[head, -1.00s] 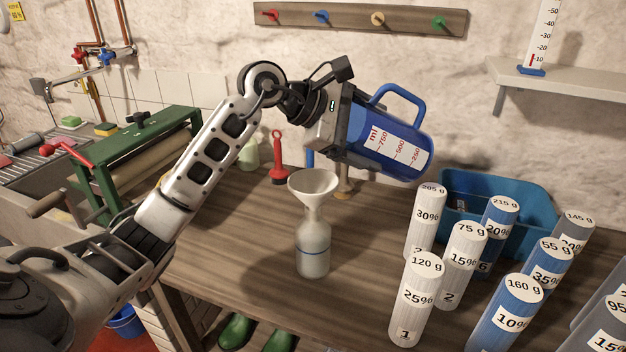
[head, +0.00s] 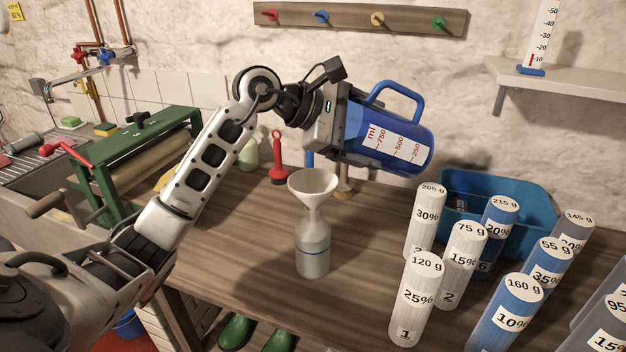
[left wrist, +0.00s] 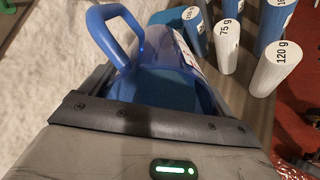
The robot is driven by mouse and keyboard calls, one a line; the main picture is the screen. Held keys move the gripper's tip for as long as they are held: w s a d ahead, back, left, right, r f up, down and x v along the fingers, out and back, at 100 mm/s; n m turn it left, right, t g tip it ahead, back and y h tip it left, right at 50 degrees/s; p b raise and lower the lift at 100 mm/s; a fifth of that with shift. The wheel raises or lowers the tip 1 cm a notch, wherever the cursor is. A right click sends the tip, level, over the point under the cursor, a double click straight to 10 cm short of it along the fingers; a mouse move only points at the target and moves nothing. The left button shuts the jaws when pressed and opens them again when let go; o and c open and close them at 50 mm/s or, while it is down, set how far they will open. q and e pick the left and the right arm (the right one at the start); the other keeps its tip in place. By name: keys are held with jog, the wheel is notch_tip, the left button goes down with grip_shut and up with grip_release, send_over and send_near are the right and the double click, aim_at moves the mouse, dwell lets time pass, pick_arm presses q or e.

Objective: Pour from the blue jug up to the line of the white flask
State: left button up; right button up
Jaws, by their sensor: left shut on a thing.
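The blue jug (head: 388,140) is see-through, with a white scale label and a blue handle on top. It lies nearly level in the air, base to the right and mouth end to the left, behind my gripper. My left gripper (head: 336,122) is shut on the jug, above and right of the flask. The white flask (head: 313,262) stands upright on the bench with a blue line round it and a white funnel (head: 314,184) in its neck. The left wrist view shows the jug (left wrist: 165,85) between the fingers.
Several numbered white and blue cylinders (head: 417,300) stand at the right of the wooden bench (head: 260,240). A blue tub (head: 535,205) is behind them. A red tool (head: 278,160) stands behind the flask. A green-framed roller press (head: 135,150) is at left.

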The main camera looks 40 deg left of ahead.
pick_arm(q)
jog(key=shift+s+r+t, duration=0.15)
jog(key=shift+r+t, duration=0.15)
jog(key=shift+r, duration=0.05)
dwell(1.5)
